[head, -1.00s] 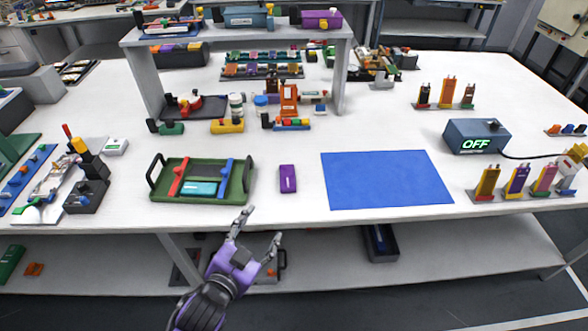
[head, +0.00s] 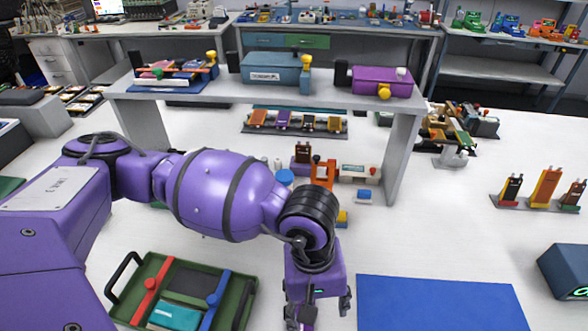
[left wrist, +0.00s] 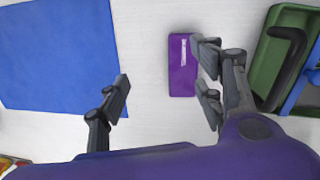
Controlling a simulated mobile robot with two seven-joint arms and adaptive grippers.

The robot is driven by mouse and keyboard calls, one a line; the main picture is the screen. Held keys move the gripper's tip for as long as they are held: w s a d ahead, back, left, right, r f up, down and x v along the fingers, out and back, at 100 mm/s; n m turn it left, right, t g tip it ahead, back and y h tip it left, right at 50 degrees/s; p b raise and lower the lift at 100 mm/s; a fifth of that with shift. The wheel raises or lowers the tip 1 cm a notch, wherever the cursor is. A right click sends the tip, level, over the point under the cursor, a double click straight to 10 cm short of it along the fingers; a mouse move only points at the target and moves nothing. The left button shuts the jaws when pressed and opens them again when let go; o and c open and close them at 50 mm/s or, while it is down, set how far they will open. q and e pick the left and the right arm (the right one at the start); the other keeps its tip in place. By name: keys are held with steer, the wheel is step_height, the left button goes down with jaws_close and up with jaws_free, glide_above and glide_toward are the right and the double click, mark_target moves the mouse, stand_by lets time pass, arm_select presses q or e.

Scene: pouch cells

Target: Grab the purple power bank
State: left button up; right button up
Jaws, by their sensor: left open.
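The purple power bank (left wrist: 182,68) lies flat on the white table in the left wrist view, with a pale label strip on it. My left gripper (left wrist: 164,82) is open and empty above the table. The power bank lies within the span of the fingers, off centre and close to the right-hand finger in that view. I cannot tell the height left between them. In the head view my left gripper (head: 318,312) hangs at the bottom edge, pointing down, and largely hides the power bank there. My right gripper is not in view.
A green tray (head: 243,312) with red and blue handles stands left of the gripper; it also shows in the left wrist view (left wrist: 268,68). A blue mat (head: 440,305) lies to the right. A grey shelf (head: 400,150) with boxes stands behind.

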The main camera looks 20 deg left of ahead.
arm_select(q)
steer(key=a+m, duration=0.1)
steer(key=w+a+y, duration=0.1)
steer(key=a, duration=0.1)
steer(key=shift+w+m+t+y, duration=0.15)
steer(key=shift+m+t+y, duration=0.15)
steer(key=shift+m+t, duration=0.1)
steer(key=shift+s+d+f, duration=0.1)
steer(key=shift+s+f, duration=0.6)
steer(key=shift+f, duration=0.35)
steer(key=f, duration=0.4)
steer(key=shift+w+f+p, duration=0.2)
steer(key=shift+f+p, duration=0.15)
steer(key=shift+p, duration=0.05)
steer(key=shift+f, duration=0.4)
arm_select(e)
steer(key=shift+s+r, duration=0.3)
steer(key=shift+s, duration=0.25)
arm_select(q)
steer(key=c, duration=1.4)
steer(key=shift+o, duration=0.2)
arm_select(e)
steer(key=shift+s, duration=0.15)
arm_select(q)
steer(key=shift+w+r, duration=0.1)
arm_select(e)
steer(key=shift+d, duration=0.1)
